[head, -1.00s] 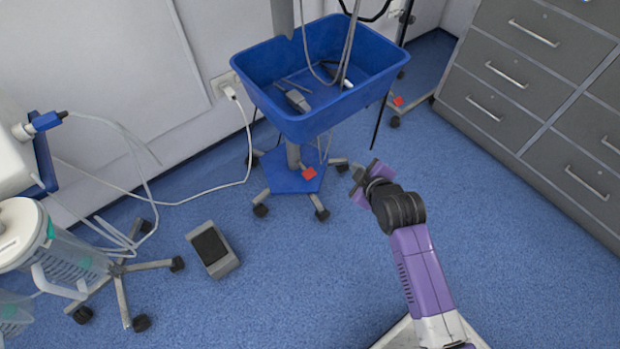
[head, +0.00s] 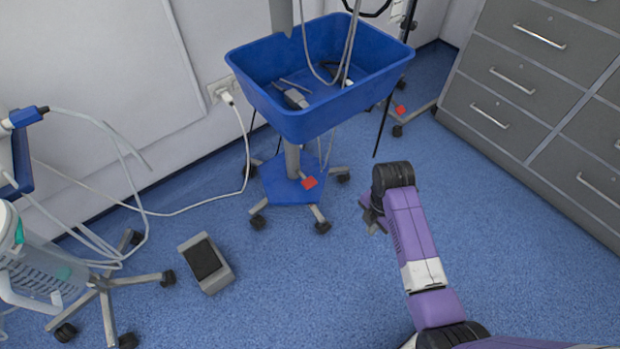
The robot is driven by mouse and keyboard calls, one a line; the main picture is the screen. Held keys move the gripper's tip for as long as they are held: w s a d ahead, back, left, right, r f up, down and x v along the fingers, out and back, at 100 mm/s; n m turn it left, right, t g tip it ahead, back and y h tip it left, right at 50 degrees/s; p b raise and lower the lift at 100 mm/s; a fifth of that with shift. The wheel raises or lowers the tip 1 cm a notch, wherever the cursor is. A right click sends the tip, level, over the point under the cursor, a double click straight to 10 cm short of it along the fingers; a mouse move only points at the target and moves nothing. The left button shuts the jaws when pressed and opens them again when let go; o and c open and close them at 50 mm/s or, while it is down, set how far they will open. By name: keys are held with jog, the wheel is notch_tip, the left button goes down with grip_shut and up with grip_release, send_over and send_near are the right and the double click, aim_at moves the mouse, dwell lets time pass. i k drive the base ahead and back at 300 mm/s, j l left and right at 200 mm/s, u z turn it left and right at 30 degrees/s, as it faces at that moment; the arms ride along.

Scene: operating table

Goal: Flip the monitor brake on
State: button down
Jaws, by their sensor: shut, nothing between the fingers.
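A red brake pedal (head: 309,183) sticks out at the front right of the blue wheeled base (head: 283,186), under the stand's blue basket. I cannot tell from its look whether it is on or off. My gripper (head: 369,217) is to the right of the pedal and slightly nearer to me, apart from it and near the floor. It is shut and holds nothing. My dark wrist hides part of it.
The blue basket (head: 310,122) overhangs the base and holds small tools and cables. A second red pedal (head: 400,109) is on another stand behind. A foot pedal (head: 206,263) lies left. Grey drawers (head: 520,90) stand right. Floor in front is clear.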

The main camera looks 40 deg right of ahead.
aim_at(308, 183)
jog(key=i, duration=1)
